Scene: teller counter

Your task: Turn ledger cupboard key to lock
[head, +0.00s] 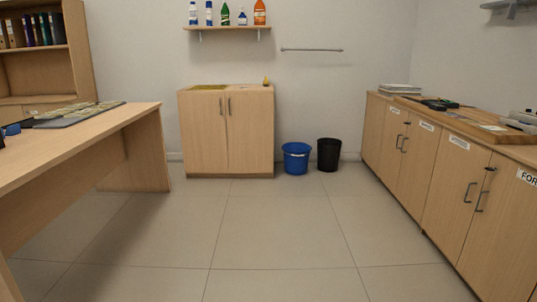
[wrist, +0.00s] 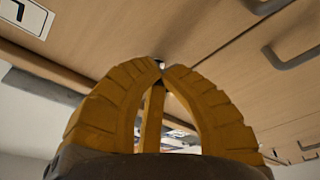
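In the wrist view, the two yellow fingers of my gripper (wrist: 161,70) arch together. Their tips close on a small grey key (wrist: 161,62) at the cupboard front, close to the seam between two doors. The tips hide most of the key, so its angle cannot be told. The wooden cupboard front (wrist: 120,25) fills the upper picture, with grey bar handles (wrist: 292,58) at the right. In the head view, a row of wooden cupboards (head: 450,190) stands at the right; its small labels are mostly unreadable. My gripper is not in the head view.
A wooden desk (head: 80,135) stands at the left. A low cabinet (head: 205,130), a blue bucket (head: 296,160) and a black bin (head: 329,156) stand at the back wall. The tiled floor (head: 270,240) between is clear. Items lie on the right countertop (head: 460,118).

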